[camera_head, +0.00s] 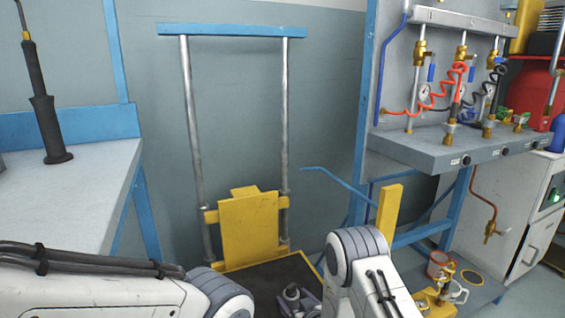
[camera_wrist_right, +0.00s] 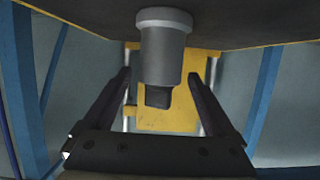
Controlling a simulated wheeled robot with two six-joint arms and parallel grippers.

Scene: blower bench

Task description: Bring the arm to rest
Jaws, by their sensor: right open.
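My right arm comes in at the bottom centre of the head view, bent downward. Its gripper (camera_head: 300,300) is low over the dark platform of the yellow lift, partly cut off by the bottom edge. In the right wrist view the two dark fingers of this gripper (camera_wrist_right: 159,76) are apart. A grey cylinder (camera_wrist_right: 164,52) with a dark tip shows between them, with a gap on each side. I cannot tell how deep it sits between the fingers. My left arm lies across the bottom left of the head view; its gripper is out of frame.
The yellow lift plate (camera_head: 249,228) stands between two metal posts beyond the platform (camera_head: 268,270). A grey bench (camera_head: 80,195) with a black tool (camera_head: 46,120) is at left. A gas-valve shelf (camera_head: 450,145) is at right, with brass parts and rings (camera_head: 440,262) below.

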